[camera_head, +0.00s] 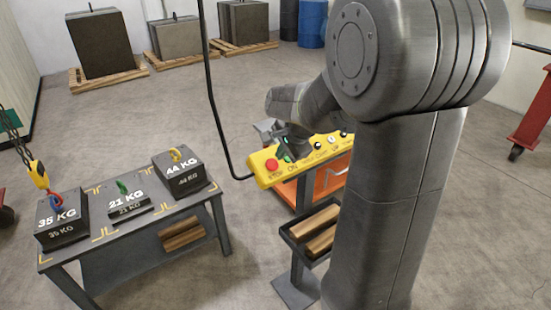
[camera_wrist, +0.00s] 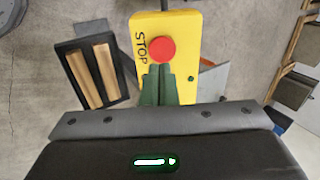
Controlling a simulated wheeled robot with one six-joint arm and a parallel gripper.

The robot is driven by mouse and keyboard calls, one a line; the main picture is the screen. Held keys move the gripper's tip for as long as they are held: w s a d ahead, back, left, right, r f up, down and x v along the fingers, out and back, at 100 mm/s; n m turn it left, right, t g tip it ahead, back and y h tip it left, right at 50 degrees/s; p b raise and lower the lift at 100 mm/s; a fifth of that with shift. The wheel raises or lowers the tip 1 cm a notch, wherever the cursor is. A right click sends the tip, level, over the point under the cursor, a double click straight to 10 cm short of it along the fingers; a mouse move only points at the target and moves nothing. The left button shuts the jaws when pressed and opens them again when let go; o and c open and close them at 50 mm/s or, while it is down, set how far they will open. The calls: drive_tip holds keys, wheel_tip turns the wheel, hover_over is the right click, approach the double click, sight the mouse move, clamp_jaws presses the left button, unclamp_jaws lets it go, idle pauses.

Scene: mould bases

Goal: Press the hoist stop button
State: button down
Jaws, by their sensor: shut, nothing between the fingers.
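A yellow hoist pendant (camera_head: 262,181) hangs on a black cable, lying nearly sideways in the head view. Its red stop button (camera_head: 271,165) is at the left end. In the wrist view the pendant (camera_wrist: 187,28) fills the top middle, with the red button (camera_wrist: 161,50) beside the printed word STOP. My gripper (camera_head: 284,156) is at the pendant, just right of the red button in the head view. In the wrist view my shut, empty fingers (camera_wrist: 159,80) point toward the button, their tips just below it. I cannot tell whether they touch the pendant; they hide part of its face.
A grey table (camera_head: 140,210) at left holds weights marked 35 KG (camera_head: 62,218), 21 KG (camera_head: 128,198) and 44 KG (camera_head: 183,170). A yellow hoist hook (camera_head: 38,174) hangs by the 35 KG weight. A stand with a tray of wooden bars (camera_head: 319,228) is below the pendant.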

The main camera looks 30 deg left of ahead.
drive_tip(key=v, duration=0.7)
drive_tip(key=shift+w+r+b, duration=0.2)
drive_tip(key=shift+r+b, duration=0.1)
drive_tip(key=shift+r, duration=0.05)
